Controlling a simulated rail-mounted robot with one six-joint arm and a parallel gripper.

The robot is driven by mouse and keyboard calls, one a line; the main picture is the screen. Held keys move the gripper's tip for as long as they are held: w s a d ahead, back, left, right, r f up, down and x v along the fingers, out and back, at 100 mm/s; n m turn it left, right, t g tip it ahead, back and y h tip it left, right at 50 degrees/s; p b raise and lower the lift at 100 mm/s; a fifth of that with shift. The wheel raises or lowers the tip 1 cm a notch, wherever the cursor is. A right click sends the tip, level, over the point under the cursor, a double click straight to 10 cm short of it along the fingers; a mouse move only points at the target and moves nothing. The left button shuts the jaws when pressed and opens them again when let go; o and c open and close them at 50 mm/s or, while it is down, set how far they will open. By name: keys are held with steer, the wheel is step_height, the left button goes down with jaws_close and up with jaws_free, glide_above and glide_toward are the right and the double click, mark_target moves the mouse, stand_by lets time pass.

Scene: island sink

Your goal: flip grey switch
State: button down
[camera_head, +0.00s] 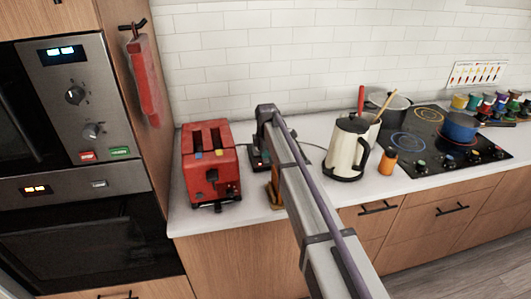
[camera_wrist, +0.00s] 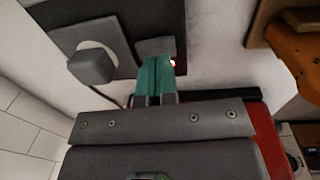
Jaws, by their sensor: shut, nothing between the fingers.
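In the wrist view a dark socket plate (camera_wrist: 120,22) carries a grey switch (camera_wrist: 155,46) and, beside it, a grey block like a plug (camera_wrist: 92,64). A small red light (camera_wrist: 172,63) glows at the edge of the switch. My gripper (camera_wrist: 156,64) has teal fingertips that are shut together with nothing between them. The tips are right at the switch's edge in the picture. I cannot tell whether they touch it, and they hide part of it. In the head view my arm covers most of this area.
A red toaster (camera_head: 210,165) stands left of my arm. A cream kettle (camera_head: 347,148), an orange jar (camera_head: 388,162) and a black hob (camera_head: 440,140) are to the right. An orange object (camera_wrist: 297,55) shows at the wrist view's right edge. The counter front (camera_head: 245,215) has some free room.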

mark_target(266, 161)
step_height(266, 161, up, 12)
steer(key=s+p, duration=0.1)
steer(key=p, duration=1)
steer(key=shift+s+d+r, duration=0.15)
steer(key=shift+s+r, duration=0.05)
steer(key=shift+s, duration=0.1)
steer(key=shift+w, duration=0.15)
steer(key=shift+w, duration=0.65)
steer(key=shift+f, duration=0.1)
steer(key=f+b, duration=0.4)
steer(key=w+f+b, duration=0.1)
steer(key=f+b, duration=0.9)
steer(key=shift+w+a, duration=0.25)
steer(key=shift+w, duration=0.05)
steer(key=shift+r, duration=0.1)
